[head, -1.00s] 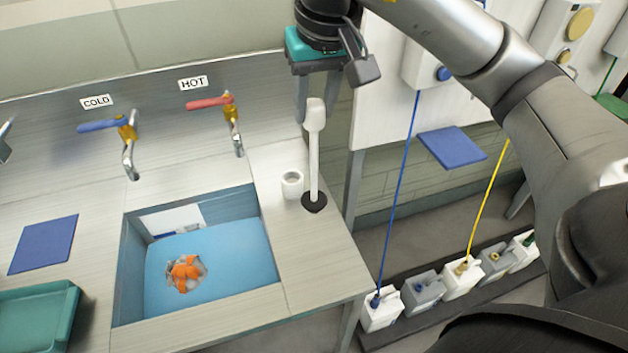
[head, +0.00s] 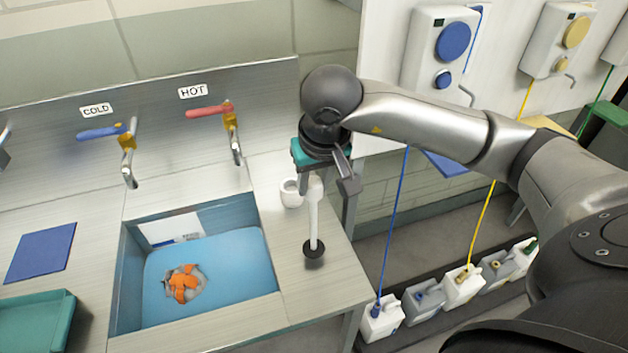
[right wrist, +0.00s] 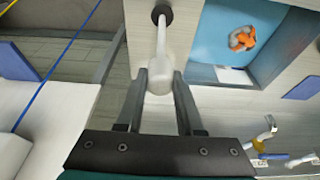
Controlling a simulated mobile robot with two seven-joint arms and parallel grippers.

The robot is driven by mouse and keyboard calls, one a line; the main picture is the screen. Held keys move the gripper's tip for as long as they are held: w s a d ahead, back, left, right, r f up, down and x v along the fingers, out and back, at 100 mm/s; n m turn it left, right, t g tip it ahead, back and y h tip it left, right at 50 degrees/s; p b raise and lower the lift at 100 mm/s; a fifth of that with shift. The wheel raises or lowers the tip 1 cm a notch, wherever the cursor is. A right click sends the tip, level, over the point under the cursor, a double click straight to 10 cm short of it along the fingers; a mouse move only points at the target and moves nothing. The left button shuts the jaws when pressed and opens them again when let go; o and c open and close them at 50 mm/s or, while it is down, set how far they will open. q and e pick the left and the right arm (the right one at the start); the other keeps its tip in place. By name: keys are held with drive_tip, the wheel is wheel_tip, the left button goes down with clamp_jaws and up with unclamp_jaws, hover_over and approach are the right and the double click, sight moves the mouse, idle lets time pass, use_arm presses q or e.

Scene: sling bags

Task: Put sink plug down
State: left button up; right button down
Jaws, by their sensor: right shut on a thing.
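The sink plug has a white stem (head: 313,222) and a round black base (head: 314,250). My right gripper (head: 314,188) is shut on the top of its stem, and the plug hangs upright below it. The base is over the counter strip right of the sink, low and close to the surface; I cannot tell if it touches. In the right wrist view, my right gripper's fingers (right wrist: 160,78) sit on both sides of the white handle end (right wrist: 160,70), with the black base (right wrist: 161,14) beyond. My left gripper is not in view.
The sink (head: 125,270) holds blue water with an orange and grey item (head: 184,284). A white cup (head: 291,193) stands just behind-left of the plug. Taps marked cold (head: 128,150) and hot (head: 232,135) rise behind. Counter is clear in front of the plug; its edge lies right.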

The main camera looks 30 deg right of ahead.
drive_tip(key=shift+f+b, duration=0.2)
drive_tip(key=shift+b, duration=0.1)
drive_tip(key=c, duration=0.5)
unclamp_jaws()
drive_tip(key=shift+c, duration=0.2)
drive_tip(key=shift+r, duration=0.1)
drive_tip(key=shift+r+p, duration=0.35)
drive_tip(key=v, duration=1.1)
drive_tip(key=shift+s+r, duration=0.2)
drive_tip(key=shift+r, duration=0.05)
